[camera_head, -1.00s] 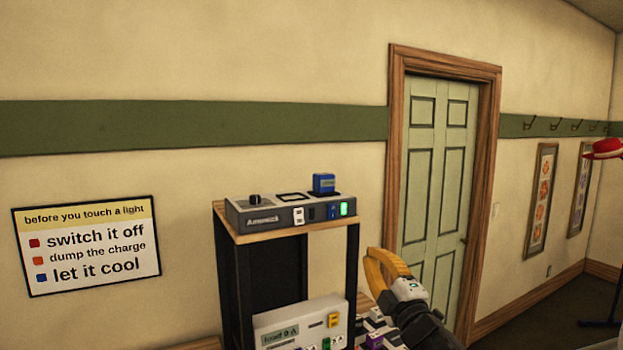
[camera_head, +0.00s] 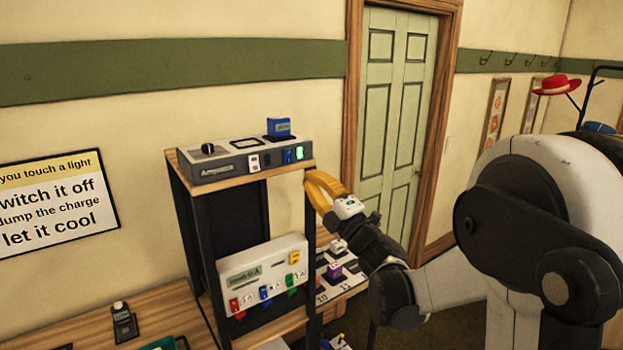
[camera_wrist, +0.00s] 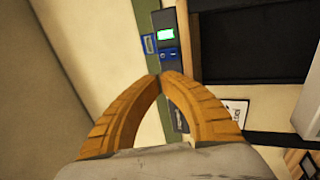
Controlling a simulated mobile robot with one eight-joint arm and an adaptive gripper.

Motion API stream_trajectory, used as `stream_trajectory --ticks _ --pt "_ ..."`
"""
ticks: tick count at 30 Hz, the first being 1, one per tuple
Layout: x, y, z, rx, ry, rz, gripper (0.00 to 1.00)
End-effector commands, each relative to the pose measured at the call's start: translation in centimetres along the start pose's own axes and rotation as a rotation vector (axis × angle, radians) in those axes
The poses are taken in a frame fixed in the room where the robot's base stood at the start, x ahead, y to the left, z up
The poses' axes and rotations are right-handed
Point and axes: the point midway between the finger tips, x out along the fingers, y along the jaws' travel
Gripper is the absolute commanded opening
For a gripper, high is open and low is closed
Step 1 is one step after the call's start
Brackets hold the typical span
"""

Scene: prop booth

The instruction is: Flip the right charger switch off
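The grey charger (camera_head: 222,173) sits on top of a black-framed shelf. Its right switch (camera_head: 288,156) is blue, beside a lit green indicator (camera_head: 299,153). A white switch (camera_head: 254,161) is further left on the front face. A blue battery block (camera_head: 278,128) stands in the right bay; the left bay looks empty. My gripper (camera_head: 312,178) has yellow fingers and is just right of the charger's right end, slightly lower. In the wrist view my gripper (camera_wrist: 160,76) has its fingertips together with nothing between them. The blue switch (camera_wrist: 168,54) and green light (camera_wrist: 166,34) show beyond the tips.
A white panel (camera_head: 262,252) with coloured plugs sits on the shelf below the charger. A low surface with small blocks (camera_head: 334,270) is behind my gripper. A wooden bench (camera_head: 160,310) is at lower left. A green door (camera_head: 395,110) stands behind.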

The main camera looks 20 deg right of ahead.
Motion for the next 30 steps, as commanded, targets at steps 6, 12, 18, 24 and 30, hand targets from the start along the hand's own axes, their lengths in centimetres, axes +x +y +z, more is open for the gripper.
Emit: stream_trajectory --ticks 6,12,18,24,30 --pt "5.0 0.1 -0.1 0.0 0.002 0.0 0.0" --pt "8.5 0.1 -0.1 0.0 0.001 -0.001 0.0" --pt "10.2 0.1 0.0 0.0 0.0 0.0 0.0" --pt "10.5 0.0 0.0 0.0 0.0 0.0 0.0" --pt "10.5 0.0 0.0 0.0 0.0 0.0 0.0"
